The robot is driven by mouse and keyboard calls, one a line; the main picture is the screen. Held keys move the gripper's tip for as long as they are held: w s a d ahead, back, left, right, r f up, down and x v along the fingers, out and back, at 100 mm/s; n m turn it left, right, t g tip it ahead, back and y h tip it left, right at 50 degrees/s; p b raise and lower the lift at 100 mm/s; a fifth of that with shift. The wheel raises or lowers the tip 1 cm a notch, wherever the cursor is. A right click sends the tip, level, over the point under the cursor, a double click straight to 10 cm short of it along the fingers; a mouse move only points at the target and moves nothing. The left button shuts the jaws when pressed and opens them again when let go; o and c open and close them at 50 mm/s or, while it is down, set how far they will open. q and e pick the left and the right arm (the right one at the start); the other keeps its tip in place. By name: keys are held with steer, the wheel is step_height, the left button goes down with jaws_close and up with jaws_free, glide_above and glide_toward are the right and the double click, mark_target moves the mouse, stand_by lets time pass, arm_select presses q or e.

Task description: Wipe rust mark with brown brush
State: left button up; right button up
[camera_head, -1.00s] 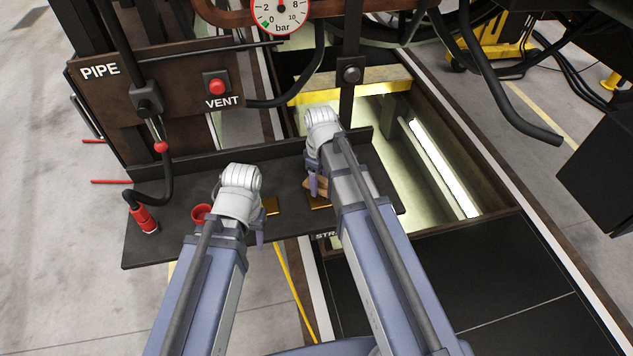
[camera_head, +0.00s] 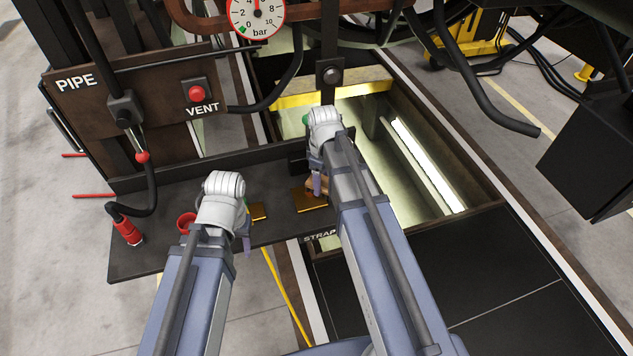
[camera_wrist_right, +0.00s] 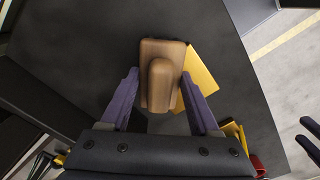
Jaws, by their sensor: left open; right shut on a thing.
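The brown brush (camera_wrist_right: 160,75) is between the two purple fingers of my right gripper (camera_wrist_right: 160,100) in the right wrist view, over the dark shelf (camera_wrist_right: 85,60). My right gripper is shut on it. In the head view only a bit of the brush (camera_head: 320,187) shows beside my right gripper (camera_head: 316,184). My left gripper (camera_head: 246,232) is near the shelf's front edge, right of a red cup (camera_head: 187,222); its fingers are mostly hidden behind the wrist there. I cannot make out a rust mark in either view.
A panel (camera_head: 160,85) with a red VENT button (camera_head: 197,94) stands behind. An open pit (camera_head: 410,180) is to the right.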

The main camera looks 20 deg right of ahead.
steer(key=shift+d, duration=0.15)
steer(key=shift+w, duration=0.1)
steer(key=shift+a+f, duration=0.15)
steer(key=shift+a, duration=1.35)
steer(key=shift+c, duration=0.7)
steer(key=shift+a, duration=1.55)
steer(key=shift+a, duration=0.1)
steer(key=shift+a, duration=1.4)
